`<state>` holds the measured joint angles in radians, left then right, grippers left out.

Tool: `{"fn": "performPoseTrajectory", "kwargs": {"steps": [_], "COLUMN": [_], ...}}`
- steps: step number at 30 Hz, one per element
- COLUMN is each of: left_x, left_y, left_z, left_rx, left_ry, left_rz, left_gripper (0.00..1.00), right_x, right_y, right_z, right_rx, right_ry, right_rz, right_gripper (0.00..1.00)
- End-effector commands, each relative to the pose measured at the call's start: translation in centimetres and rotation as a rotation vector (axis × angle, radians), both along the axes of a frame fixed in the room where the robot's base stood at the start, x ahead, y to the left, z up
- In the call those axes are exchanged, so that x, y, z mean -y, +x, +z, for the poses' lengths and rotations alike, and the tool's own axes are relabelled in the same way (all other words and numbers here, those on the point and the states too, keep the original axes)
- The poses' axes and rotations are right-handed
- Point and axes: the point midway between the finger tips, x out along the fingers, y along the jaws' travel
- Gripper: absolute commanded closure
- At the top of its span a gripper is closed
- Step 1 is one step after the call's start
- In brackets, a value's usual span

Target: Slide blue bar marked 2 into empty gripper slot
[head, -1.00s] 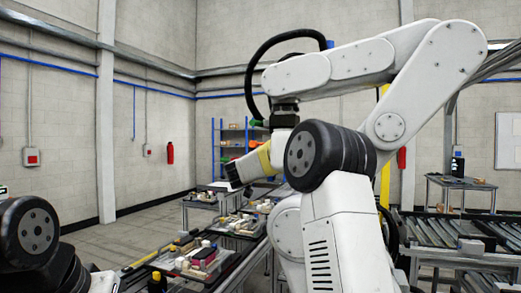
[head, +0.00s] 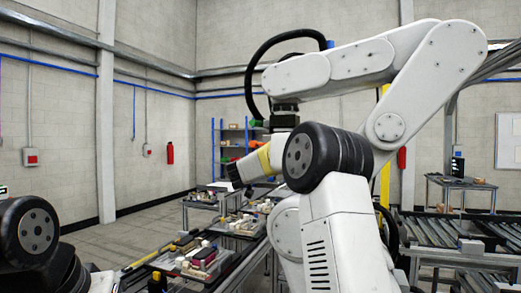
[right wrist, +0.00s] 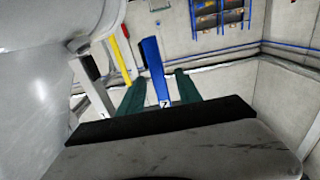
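In the right wrist view, a blue bar (right wrist: 152,60) stands up beyond a dark plate, with a small white label reading 2 at its lower end. Two dark green fingers (right wrist: 157,88) flank it, and a gap shows on the bar's right. I cannot tell whether they touch it. A grey bar (right wrist: 93,82) with a label 1 is to the left. In the head view, my right gripper (head: 235,174) is a small dark shape pointing left; its opening is too small to judge. My left gripper is out of view. No empty slot can be made out clearly.
A large white robot arm (head: 423,75) with a black cable rises close to my right arm. Trays (head: 195,259) of parts stand on a line of tables below. Roller conveyors (head: 455,236) are at the right. The floor at the left is free.

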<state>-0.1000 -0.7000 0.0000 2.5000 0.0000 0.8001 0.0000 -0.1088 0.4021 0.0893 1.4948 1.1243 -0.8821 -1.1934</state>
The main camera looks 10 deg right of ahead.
Motion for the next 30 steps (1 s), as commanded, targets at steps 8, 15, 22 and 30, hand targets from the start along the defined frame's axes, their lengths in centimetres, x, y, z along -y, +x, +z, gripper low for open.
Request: {"fn": "performPoseTrajectory", "kwargs": {"steps": [8, 15, 22, 30], "left_x": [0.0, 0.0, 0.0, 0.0], "left_y": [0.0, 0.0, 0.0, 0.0], "left_z": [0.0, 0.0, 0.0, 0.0], "left_rx": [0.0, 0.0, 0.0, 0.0], "left_ry": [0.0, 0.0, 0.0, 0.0], "left_rz": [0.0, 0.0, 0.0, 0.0], "left_gripper": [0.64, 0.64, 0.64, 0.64], "right_x": [-0.9, -3.2, -4.3, -4.4], "right_y": [-1.2, -4.7, -6.4, -6.5], "right_z": [0.0, 0.0, 0.0, 0.0], "right_rx": [-0.001, 0.0, 0.0, 0.0], "right_ry": [0.001, 0.0, 0.0, 0.0], "right_rz": [0.003, 0.003, 0.0, 0.0], "right_gripper": [0.59, 0.59, 0.59, 0.59]}}
